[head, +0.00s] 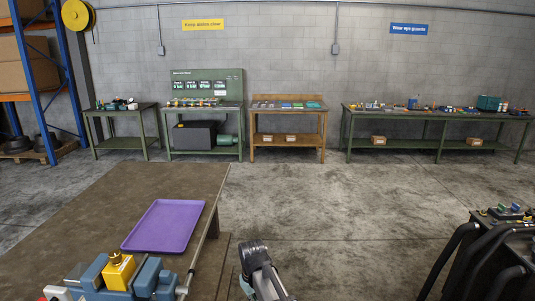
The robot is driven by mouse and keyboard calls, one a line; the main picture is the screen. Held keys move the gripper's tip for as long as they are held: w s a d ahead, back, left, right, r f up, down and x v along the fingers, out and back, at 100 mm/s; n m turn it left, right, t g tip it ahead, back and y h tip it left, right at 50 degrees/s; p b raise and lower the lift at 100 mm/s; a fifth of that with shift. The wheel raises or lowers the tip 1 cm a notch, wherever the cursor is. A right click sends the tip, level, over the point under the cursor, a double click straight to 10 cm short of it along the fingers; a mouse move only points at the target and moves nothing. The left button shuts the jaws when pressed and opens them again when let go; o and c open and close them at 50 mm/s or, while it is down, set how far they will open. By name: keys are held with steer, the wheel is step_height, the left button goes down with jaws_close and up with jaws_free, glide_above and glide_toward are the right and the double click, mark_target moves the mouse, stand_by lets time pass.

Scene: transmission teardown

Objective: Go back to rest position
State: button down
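A grey and dark part of my arm rises at the bottom centre of the head view. No gripper fingers can be made out, so I cannot see whether my gripper is open or holds anything. A blue assembly (146,276) with a yellow block (118,270) on it stands at the bottom left, cut off by the picture's lower edge. An empty purple tray (163,227) lies behind it on the brown table (95,215). My arm part shows to the right of the table.
Black curved bars (475,250) of a rack or cart stand at the lower right. Along the back wall are a green bench (205,151), a wooden bench (288,137) and a long green bench (440,144). The concrete floor (340,220) between is clear. Shelving (48,90) stands far left.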

steer(key=s+d+f+m, duration=0.3)
steer(key=s+d+f, duration=0.4)
steer(key=d, duration=0.4)
steer(key=s+d+f+m, duration=0.4)
steer(key=s+d+f, duration=0.3)
steer(key=d, duration=0.4)
steer(key=s+f+g, duration=0.2)
steer(key=s+f, duration=0.3)
steer(key=s, duration=0.5)
steer(key=s+f+g, duration=0.2)
steer(key=s+f, duration=0.4)
steer(key=s, duration=0.3)
steer(key=s+f+g, duration=0.2)
steer(key=s+f, duration=0.4)
steer(key=s, duration=0.4)
steer(key=shift+s+a+f+g, duration=0.2)
steer(key=shift+s+f+g, duration=0.1)
steer(key=shift+g, duration=0.1)
steer(key=shift+r, duration=0.1)
jaws_free()
steer(key=shift+w, duration=0.1)
